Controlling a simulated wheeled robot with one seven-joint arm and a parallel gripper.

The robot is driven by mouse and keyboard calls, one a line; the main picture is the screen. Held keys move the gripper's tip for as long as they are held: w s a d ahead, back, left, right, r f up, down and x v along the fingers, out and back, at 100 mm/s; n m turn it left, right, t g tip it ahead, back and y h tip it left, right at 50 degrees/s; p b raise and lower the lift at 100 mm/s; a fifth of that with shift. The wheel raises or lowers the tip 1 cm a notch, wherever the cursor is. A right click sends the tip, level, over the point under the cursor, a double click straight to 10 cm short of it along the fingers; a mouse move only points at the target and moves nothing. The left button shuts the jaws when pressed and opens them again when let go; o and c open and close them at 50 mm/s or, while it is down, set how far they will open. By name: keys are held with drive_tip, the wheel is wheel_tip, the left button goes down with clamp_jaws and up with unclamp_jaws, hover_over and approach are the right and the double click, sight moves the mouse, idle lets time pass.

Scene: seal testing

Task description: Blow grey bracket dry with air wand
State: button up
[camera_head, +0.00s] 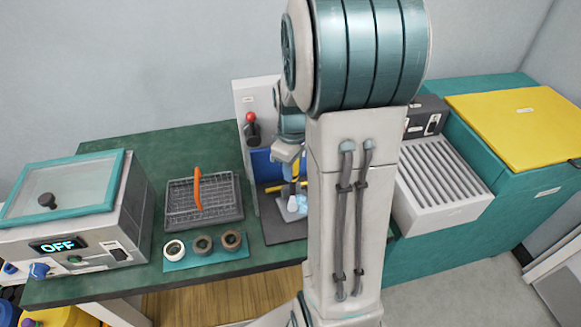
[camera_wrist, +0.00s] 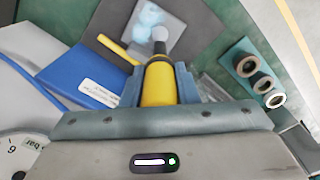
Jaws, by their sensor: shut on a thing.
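My gripper (camera_wrist: 160,84) is shut on the yellow air wand (camera_wrist: 158,80), seen in the wrist view. The wand's dark neck and pale round tip point towards the grey bracket (camera_wrist: 172,30). The bracket lies on a dark mat (camera_wrist: 105,20) and carries pale blue, wet-looking blobs (camera_wrist: 147,20). The tip overlaps the bracket's near edge in this view; I cannot tell the gap between them. In the head view, the bracket (camera_head: 293,207) shows small beside my arm, which hides part of it. My gripper (camera_head: 291,168) is mostly hidden there too.
A blue panel (camera_wrist: 80,78) and a yellow bar (camera_wrist: 118,50) are close on the left in the wrist view. Three rings (camera_head: 202,244) and a wire basket (camera_head: 180,205) with an orange handle stand left of the mat. A box reading OFF (camera_head: 90,225) is far left.

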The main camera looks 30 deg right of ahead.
drive_tip(key=shift+s+d, duration=0.2)
drive_tip(key=shift+d, duration=1.2)
drive_tip(key=shift+d, duration=0.25)
idle(0.9)
wheel_tip(320, 180, up, 5)
drive_tip(key=p, duration=0.3)
drive_tip(key=shift+f, duration=0.1)
idle(0.6)
